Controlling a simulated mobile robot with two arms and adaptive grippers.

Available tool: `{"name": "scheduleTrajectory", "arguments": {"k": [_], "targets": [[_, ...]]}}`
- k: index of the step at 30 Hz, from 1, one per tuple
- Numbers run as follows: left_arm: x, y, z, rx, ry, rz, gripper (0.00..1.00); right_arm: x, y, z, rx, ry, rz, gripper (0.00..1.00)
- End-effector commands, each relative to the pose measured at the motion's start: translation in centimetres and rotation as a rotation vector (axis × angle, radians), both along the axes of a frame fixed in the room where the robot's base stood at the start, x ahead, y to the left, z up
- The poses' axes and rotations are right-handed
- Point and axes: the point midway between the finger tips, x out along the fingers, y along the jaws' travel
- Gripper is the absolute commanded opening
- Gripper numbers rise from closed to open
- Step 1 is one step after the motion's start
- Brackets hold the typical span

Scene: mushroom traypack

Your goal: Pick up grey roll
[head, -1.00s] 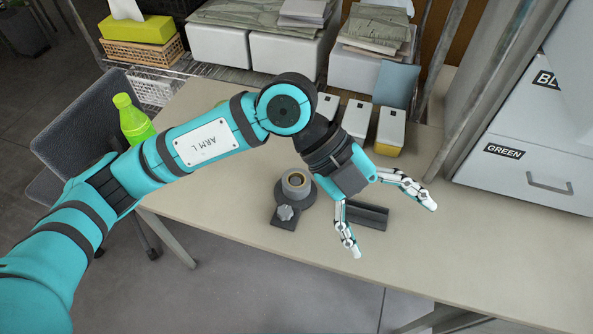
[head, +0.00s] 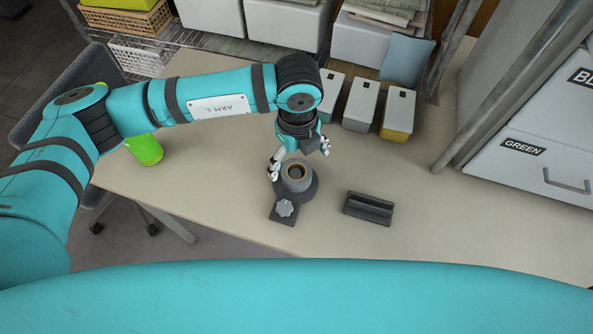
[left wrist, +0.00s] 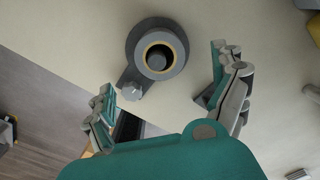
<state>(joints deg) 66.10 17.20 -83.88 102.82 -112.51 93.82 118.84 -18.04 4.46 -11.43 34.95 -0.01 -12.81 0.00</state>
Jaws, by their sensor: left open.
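The grey roll (head: 296,174) sits on a dark round holder (head: 311,190) with a flat foot and a knob, on the table. The left wrist view shows the roll (left wrist: 158,55) from above, with a yellowish inner ring around a dark core. My left gripper (head: 299,166) is open and empty, just behind and above the roll in the head view. In the left wrist view its fingers (left wrist: 170,95) are spread wide, with the roll beyond the fingertips and between their lines. I see no contact. My right gripper is not in view.
A dark grooved block (head: 368,208) lies on the table (head: 450,215) right of the holder. Several small bins (head: 360,105) stand behind. A green bottle (head: 146,150) is at the left edge. The table's front right is clear.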

Motion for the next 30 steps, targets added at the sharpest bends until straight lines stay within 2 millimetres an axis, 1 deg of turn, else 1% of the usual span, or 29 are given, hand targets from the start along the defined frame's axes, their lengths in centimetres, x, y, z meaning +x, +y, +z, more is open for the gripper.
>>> {"name": "scheduleTrajectory", "arguments": {"k": [1,3,5,7,11,15,16,20,25,26,30], "targets": [[0.0,0.0,-0.6,-0.001,0.001,0.0,0.96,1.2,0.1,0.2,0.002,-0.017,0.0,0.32],[0.0,0.0,-1.1,-0.001,-0.001,-0.001,0.96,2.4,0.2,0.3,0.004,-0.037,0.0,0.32],[0.0,0.0,-1.4,-0.001,-0.001,-0.001,0.96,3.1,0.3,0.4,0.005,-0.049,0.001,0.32],[0.0,0.0,-1.8,-0.001,0.001,-0.001,0.96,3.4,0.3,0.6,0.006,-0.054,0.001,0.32],[0.1,0.1,-3.5,0.002,0.003,0.001,0.96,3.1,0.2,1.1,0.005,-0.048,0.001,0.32],[0.2,0.1,-5.7,0.0,0.002,0.0,0.96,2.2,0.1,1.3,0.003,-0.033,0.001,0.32],[0.2,0.1,-5.9,0.0,0.002,0.0,0.96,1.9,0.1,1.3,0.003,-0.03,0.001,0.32],[0.3,0.1,-6.6,-0.002,-0.001,-0.001,0.96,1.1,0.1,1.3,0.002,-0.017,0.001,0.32],[0.3,0.1,-6.6,-0.002,0.0,-0.001,0.96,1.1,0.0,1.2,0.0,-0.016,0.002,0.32],[0.3,0.1,-6.6,-0.002,0.0,-0.001,0.93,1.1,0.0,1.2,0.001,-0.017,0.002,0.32],[0.3,0.1,-6.6,-0.002,0.0,-0.001,0.75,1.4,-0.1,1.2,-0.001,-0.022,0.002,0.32]]}}
